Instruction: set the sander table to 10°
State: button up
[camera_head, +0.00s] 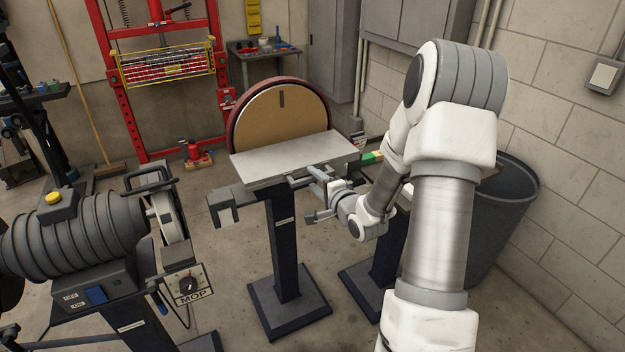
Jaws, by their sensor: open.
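The disc sander stands in the middle of the head view, with a tan disc (278,115) in a dark red guard. Its flat grey sander table (290,160) sits in front of the disc on a dark pedestal (286,240). The table looks near level, but I cannot read its angle. No angle scale is legible. My gripper (314,194) is open at the table's front right edge, just below it. One finger is close under the edge and the other is lower. I cannot tell whether it touches anything. My wrist and the table hide what lies behind.
A grey buffing machine (75,240) labelled MOP stands at front left. A dark bin (505,215) stands right, by the block wall. A red press frame (160,75) and a small red jack (194,154) are behind. Another dark pedestal stands close right of the sander.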

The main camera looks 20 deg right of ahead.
jog(key=shift+x, duration=0.8)
jog(key=shift+c, duration=0.3)
grip_shut()
jog(key=shift+f, duration=0.1)
dwell(0.6)
